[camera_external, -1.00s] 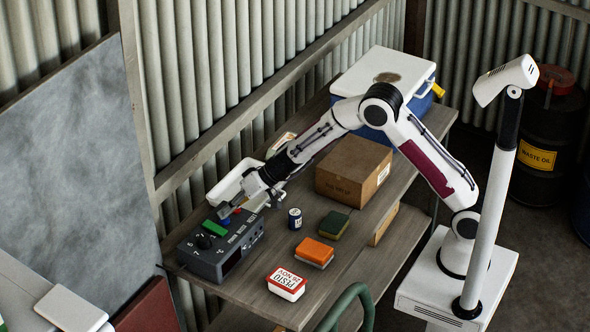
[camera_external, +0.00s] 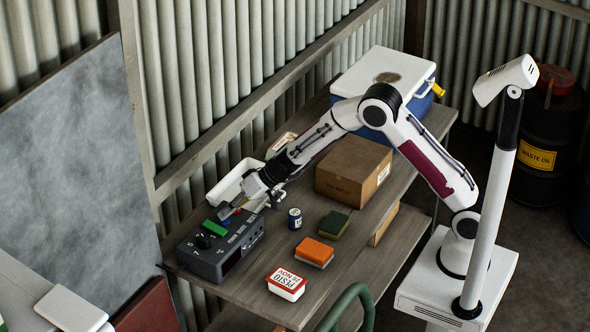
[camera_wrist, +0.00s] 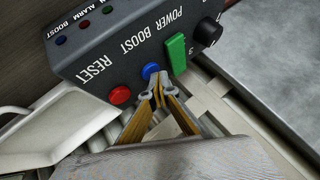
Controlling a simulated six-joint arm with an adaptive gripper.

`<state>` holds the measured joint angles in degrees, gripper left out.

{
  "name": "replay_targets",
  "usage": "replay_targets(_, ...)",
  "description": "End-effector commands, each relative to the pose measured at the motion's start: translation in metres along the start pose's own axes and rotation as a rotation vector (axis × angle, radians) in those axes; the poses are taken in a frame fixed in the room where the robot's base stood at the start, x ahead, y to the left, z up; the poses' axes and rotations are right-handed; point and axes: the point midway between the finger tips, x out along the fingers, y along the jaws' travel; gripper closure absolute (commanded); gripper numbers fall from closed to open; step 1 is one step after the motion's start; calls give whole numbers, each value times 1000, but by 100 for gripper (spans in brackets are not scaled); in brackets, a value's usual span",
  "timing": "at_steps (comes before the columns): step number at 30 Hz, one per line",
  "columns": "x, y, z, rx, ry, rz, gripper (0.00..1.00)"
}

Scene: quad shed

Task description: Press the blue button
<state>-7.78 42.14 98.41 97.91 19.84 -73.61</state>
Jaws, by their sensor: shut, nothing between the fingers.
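The blue button (camera_wrist: 150,70) sits on the dark grey control box (camera_wrist: 105,52) between a red button (camera_wrist: 120,95) and a green switch (camera_wrist: 176,54). My gripper (camera_wrist: 158,88) is shut and empty. In the wrist view its fingertips are right at the lower edge of the blue button; I cannot tell whether they touch it. In the external view my gripper (camera_external: 224,214) reaches down to the top of the control box (camera_external: 208,262), beside the green switch (camera_external: 214,228). The blue button is mostly hidden by the fingers there.
A black knob (camera_wrist: 207,33) is beyond the green switch. A white tray (camera_external: 232,182) stands behind the box.

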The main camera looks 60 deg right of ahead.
Motion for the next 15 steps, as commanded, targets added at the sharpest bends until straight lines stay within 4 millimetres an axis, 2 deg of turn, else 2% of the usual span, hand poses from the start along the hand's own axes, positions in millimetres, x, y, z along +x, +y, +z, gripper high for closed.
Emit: replay_targets(15,-10,-7,-7,-2,0,0,100)
